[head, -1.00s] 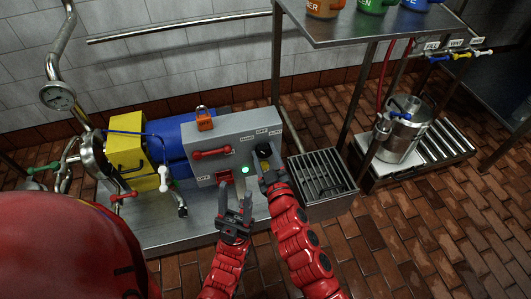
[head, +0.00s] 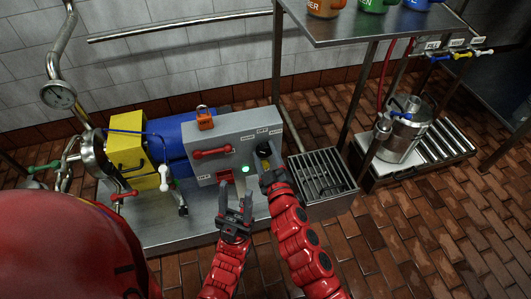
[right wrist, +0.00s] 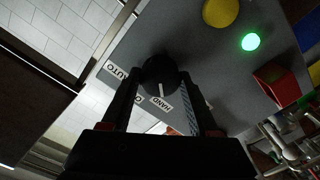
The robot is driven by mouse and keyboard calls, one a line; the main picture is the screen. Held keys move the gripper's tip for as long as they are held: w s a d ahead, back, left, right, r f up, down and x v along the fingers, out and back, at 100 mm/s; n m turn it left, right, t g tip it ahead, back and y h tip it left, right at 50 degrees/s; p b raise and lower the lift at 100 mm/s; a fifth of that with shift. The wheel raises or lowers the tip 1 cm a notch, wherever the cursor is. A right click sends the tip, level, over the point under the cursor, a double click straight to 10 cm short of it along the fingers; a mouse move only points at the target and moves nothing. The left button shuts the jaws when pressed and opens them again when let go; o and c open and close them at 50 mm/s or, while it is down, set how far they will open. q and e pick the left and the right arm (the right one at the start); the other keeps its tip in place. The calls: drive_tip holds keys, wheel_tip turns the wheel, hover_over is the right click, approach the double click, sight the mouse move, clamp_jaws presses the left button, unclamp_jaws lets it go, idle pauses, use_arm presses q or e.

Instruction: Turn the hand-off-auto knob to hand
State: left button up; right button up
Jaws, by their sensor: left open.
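The black hand-off-auto knob (right wrist: 160,75) is on the grey control box, in the right wrist view. Its white pointer line points down at the HAND label (right wrist: 161,104). The AUTO label (right wrist: 124,72) is to its left, and another label between them is mostly hidden by a finger. My right gripper (right wrist: 160,88) has one finger on each side of the knob; I cannot tell whether both press on it. My left gripper (head: 235,198) is open and empty, in front of the box.
The grey control box (head: 224,167) carries a lit green lamp (head: 245,169), a red lever (head: 212,153) and an orange padlock (head: 205,122). A yellow housing (head: 125,150) is on its left. A slatted stand (head: 320,178) is on its right. A steel shelf (head: 345,38) overhangs behind.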

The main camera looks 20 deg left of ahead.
drive_tip(key=o, duration=0.4)
drive_tip(key=shift+c, duration=0.2)
drive_tip(key=p+v, duration=0.2)
drive_tip(key=v, duration=1.5)
drive_tip(key=shift+d, duration=0.2)
drive_tip(key=shift+s, duration=0.1)
